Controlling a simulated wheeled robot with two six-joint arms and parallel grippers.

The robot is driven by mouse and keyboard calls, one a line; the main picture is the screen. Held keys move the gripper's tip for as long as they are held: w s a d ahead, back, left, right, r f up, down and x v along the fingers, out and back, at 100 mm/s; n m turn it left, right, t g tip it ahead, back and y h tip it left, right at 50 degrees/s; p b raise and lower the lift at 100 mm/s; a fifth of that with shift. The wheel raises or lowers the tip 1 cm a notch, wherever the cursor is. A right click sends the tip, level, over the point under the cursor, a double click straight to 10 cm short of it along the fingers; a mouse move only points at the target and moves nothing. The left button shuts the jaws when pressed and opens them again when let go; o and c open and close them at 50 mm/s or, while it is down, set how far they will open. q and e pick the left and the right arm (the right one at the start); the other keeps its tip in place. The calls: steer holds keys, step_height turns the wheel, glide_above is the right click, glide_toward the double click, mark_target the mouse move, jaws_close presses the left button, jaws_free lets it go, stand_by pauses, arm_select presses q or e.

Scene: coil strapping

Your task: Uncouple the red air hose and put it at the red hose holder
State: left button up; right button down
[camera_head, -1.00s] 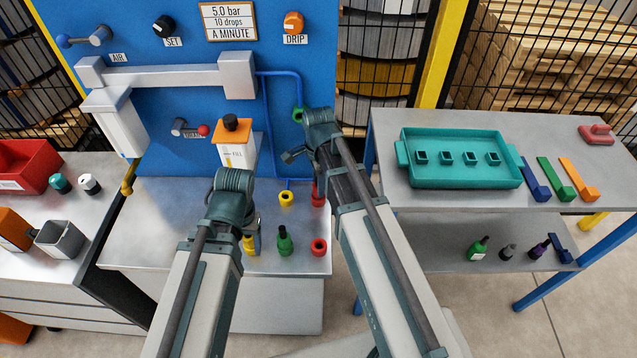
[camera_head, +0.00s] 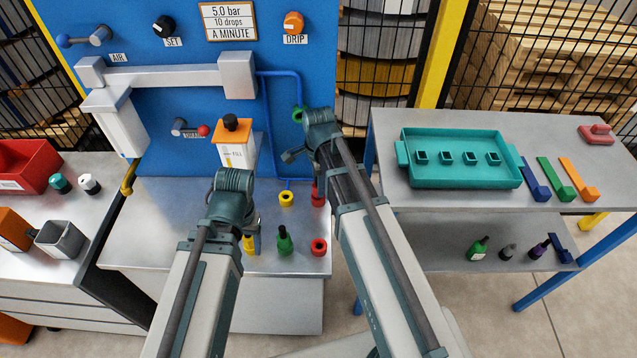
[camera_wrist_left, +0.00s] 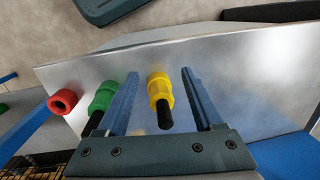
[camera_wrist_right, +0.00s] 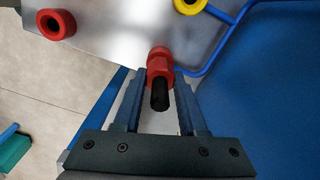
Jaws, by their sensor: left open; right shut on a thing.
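The red air hose end (camera_wrist_right: 159,62), a red fitting with a black stub, is between the closed fingers of my right gripper (camera_wrist_right: 158,90). In the head view, this red fitting (camera_head: 318,194) shows beside my right arm at the back of the bench; I cannot tell whether it is still coupled. A red ring (camera_head: 319,247), likely the red hose holder, sits near the bench's front right corner and shows empty in the right wrist view (camera_wrist_right: 56,24). My left gripper (camera_wrist_left: 160,85) is open, its fingers on either side of a yellow fitting (camera_wrist_left: 159,88), with clear gaps.
A green fitting (camera_head: 284,241) stands between the yellow fitting and red ring. A yellow ring (camera_head: 286,199) lies behind it near the blue pipe (camera_head: 268,130) on the blue panel (camera_head: 200,60). A teal tray (camera_head: 460,180) is on the right table. The left bench surface (camera_head: 150,235) is clear.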

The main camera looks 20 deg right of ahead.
arm_select(q)
steer(key=shift+r, duration=0.1)
arm_select(e)
steer(key=shift+r, duration=0.15)
step_height(320, 180, up, 3)
steer(key=p, duration=0.3)
arm_select(q)
step_height(320, 180, up, 3)
